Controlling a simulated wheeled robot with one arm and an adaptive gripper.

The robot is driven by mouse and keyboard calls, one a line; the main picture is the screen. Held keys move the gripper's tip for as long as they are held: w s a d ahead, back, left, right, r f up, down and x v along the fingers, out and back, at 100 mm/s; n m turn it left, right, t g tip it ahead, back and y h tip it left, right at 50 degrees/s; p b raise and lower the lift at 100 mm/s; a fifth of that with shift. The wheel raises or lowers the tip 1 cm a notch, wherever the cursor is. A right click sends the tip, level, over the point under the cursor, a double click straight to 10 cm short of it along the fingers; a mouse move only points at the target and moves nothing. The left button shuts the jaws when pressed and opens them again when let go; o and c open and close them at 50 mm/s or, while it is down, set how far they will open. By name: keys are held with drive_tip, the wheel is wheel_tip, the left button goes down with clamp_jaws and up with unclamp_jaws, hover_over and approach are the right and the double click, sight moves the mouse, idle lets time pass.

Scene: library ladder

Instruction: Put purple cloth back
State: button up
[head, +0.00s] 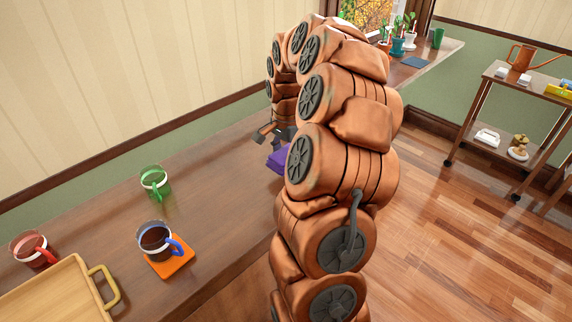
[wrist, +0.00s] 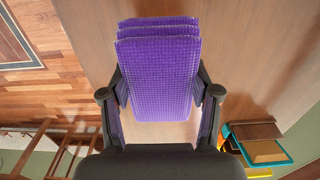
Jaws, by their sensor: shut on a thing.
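The purple cloth (wrist: 160,75) is a folded, layered stack with a woven texture, seen large in the wrist view. My gripper (wrist: 162,95) is shut on it, with one dark finger on each side of the cloth. In the head view part of the purple cloth (head: 278,160) shows just left of my arm, over or at the wooden counter. My gripper (head: 277,135) is partly visible there above it. Most of the cloth is hidden behind my arm in that view. I cannot tell whether the cloth touches the counter.
On the counter (head: 205,190) stand a green mug (head: 154,182), a dark-filled mug (head: 155,240) on an orange cloth (head: 170,262), a red mug (head: 33,248) and a wooden tray (head: 60,295). Potted plants stand by the window. A cart (head: 490,105) stands right. Coloured items (wrist: 258,145) show in the wrist view.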

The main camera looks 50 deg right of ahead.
sight(286, 153)
wheel_tip(286, 153, down, 3)
drive_tip(key=shift+a+r+p, duration=0.1)
drive_tip(key=shift+r+p, duration=0.05)
drive_tip(key=shift+p, duration=0.15)
drive_tip(key=shift+f, duration=0.4)
drive_tip(key=shift+f, duration=0.1)
drive_tip(key=shift+f, duration=0.15)
drive_tip(key=o, duration=1.1)
wheel_tip(286, 153, up, 12)
drive_tip(key=shift+f+b, duration=0.1)
drive_tip(key=shift+b, duration=0.7)
drive_tip(key=shift+r, duration=0.35)
